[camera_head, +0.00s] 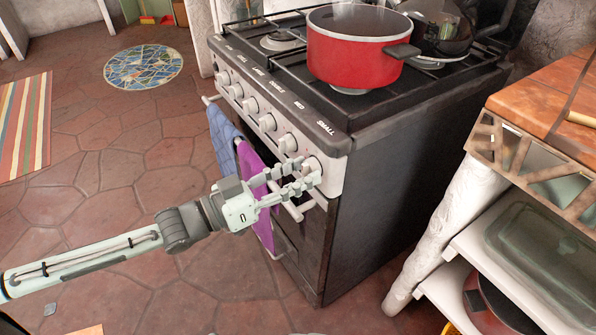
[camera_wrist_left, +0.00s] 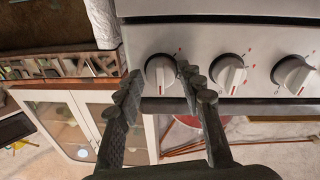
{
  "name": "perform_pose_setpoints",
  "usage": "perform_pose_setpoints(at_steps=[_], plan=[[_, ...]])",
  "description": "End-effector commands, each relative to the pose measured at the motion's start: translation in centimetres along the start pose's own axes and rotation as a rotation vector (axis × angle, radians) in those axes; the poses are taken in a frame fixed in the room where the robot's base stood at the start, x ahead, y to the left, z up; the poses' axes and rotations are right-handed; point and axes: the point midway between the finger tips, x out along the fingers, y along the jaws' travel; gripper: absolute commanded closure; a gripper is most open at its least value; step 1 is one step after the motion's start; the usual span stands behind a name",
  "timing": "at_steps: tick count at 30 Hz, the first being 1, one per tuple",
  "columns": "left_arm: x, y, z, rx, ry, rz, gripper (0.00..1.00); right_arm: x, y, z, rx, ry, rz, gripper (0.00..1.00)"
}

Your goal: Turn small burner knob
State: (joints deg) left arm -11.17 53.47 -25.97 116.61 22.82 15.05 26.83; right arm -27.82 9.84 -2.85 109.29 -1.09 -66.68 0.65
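The small burner knob (camera_head: 311,166) is white and round, at the right end of the stove's front panel, near the "SMALL" label. In the left wrist view it is the leftmost knob (camera_wrist_left: 160,72), with its raised grip roughly upright. My left gripper (camera_head: 307,173) is at this knob, with its fingers apart on either side of it. In the left wrist view (camera_wrist_left: 158,82) the right fingertip is very close to the knob's edge and a gap shows on the left. Contact cannot be told. My right gripper is not in view.
More knobs (camera_head: 287,143) line the panel. A red pot (camera_head: 350,62) stands on the stove top. Below the panel, an oven handle (camera_head: 300,211) carries a purple towel (camera_head: 254,175) and a blue towel (camera_head: 222,135). A shelf unit (camera_head: 446,215) stands to the right.

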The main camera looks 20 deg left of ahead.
Motion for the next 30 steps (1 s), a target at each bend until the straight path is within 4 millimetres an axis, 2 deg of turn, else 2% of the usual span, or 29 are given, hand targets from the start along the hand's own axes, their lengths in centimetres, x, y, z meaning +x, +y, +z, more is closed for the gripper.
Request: perform_pose_setpoints(at_steps=[2, 10, 14, 30], plan=[[0.0, 0.0, -0.1, 0.000, 0.001, 0.000, 0.48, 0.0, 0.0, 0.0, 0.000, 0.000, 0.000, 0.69], [0.0, -0.1, -0.1, 0.000, 0.002, -0.001, 0.48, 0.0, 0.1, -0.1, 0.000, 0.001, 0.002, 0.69], [-0.6, -0.1, -0.1, 0.000, 0.000, -0.002, 0.48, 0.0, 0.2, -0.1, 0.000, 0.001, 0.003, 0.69], [-9.4, 0.0, 0.1, -0.003, -0.004, 0.000, 0.48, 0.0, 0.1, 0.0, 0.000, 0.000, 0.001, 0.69]])
